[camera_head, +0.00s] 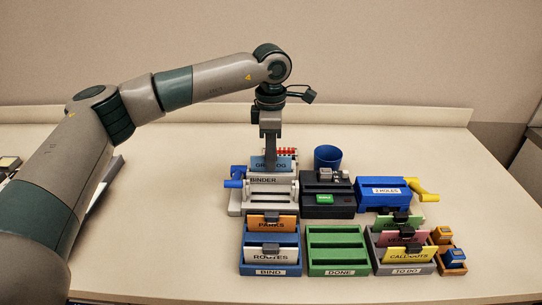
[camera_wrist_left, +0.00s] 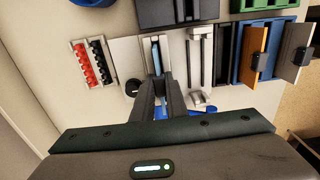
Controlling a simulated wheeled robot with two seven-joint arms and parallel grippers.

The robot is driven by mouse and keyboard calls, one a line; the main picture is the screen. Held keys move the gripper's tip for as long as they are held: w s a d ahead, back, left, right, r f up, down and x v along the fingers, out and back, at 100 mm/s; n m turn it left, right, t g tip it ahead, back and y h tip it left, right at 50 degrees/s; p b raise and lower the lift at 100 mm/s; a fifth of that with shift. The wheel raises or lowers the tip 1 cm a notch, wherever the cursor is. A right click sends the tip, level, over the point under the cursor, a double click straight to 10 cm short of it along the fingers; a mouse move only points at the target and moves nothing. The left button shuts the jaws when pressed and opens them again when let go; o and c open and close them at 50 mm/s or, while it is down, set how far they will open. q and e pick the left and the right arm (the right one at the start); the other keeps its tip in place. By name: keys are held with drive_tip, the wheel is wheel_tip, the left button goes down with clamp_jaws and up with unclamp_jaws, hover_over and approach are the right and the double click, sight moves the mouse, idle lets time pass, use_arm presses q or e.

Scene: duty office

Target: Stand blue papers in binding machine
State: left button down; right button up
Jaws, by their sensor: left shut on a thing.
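The blue papers (camera_head: 285,163) stand upright at the top of the binding machine (camera_head: 262,181), which is pale grey, marked BINDER and has a blue handle at its left. My left gripper (camera_head: 270,157) points straight down and is shut on the blue papers; it covers part of their label. In the left wrist view the blue papers (camera_wrist_left: 154,50) show as a thin edge in front of the gripper (camera_wrist_left: 157,82), along the pale machine (camera_wrist_left: 130,55). I cannot tell if their lower edge is seated in the slot. My right gripper is not in view.
A black machine (camera_head: 328,208) with a green label and a blue punch (camera_head: 382,194) with a yellow handle stand to the right. A blue cup (camera_head: 327,156) is behind. In front are the BIND tray (camera_head: 270,262), the empty DONE tray (camera_head: 338,262) and the TO DO tray (camera_head: 405,269).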

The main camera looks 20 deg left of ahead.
use_arm(q)
drive_tip(key=c, duration=1.7)
unclamp_jaws()
drive_tip(key=shift+r, duration=0.1)
drive_tip(key=shift+r+p, duration=0.35)
drive_tip(key=shift+r, duration=0.35)
drive_tip(key=shift+r+p, duration=1.5)
drive_tip(key=shift+r, duration=2.25)
